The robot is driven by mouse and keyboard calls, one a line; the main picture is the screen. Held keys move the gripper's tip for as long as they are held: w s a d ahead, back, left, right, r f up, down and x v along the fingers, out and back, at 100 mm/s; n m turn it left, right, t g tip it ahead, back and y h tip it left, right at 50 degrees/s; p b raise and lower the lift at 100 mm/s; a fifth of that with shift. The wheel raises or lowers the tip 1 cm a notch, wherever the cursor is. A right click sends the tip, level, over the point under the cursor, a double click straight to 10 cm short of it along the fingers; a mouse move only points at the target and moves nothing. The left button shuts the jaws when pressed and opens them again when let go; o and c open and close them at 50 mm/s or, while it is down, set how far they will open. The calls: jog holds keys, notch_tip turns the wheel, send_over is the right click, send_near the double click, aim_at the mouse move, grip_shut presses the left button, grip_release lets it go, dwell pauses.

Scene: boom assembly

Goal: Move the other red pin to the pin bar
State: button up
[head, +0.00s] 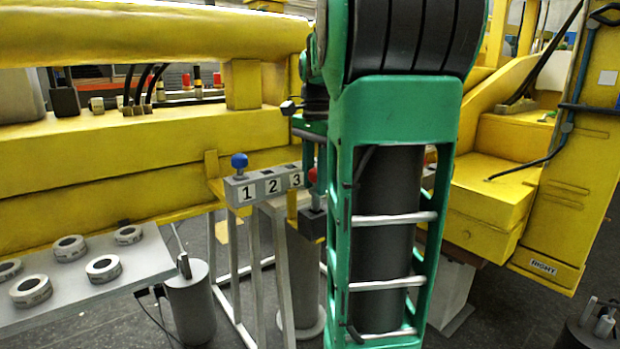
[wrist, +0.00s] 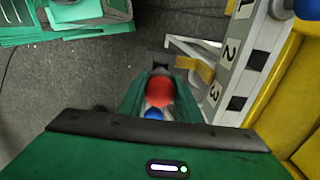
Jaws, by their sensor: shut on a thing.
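The grey pin bar (head: 262,187) has slots marked 1, 2 and 3. A blue-headed pin (head: 239,161) stands at slot 1, and its blue head also shows at the top right of the wrist view (wrist: 307,8). In the wrist view my gripper (wrist: 158,96) is shut on a red-headed pin (wrist: 159,89). In that view the red pin is beside the bar, on the side of the number labels and near the 3 end, apart from it. In the head view the red head (head: 312,175) shows next to the 3 label, partly hidden by my arm.
A small blue round thing (wrist: 153,114) shows below the red head, between the fingers. Yellow machine beams (head: 100,155) run behind the bar. A grey table with several tape rolls (head: 103,268) is at the left. Dark floor (wrist: 80,95) lies open beside my gripper.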

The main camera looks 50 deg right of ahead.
aim_at(315, 190)
jog(key=shift+f, duration=2.1)
jog(key=shift+f, duration=0.15)
jog(key=o, duration=1.3)
notch_tip(315, 190, up, 11)
jog(key=shift+f, duration=0.15)
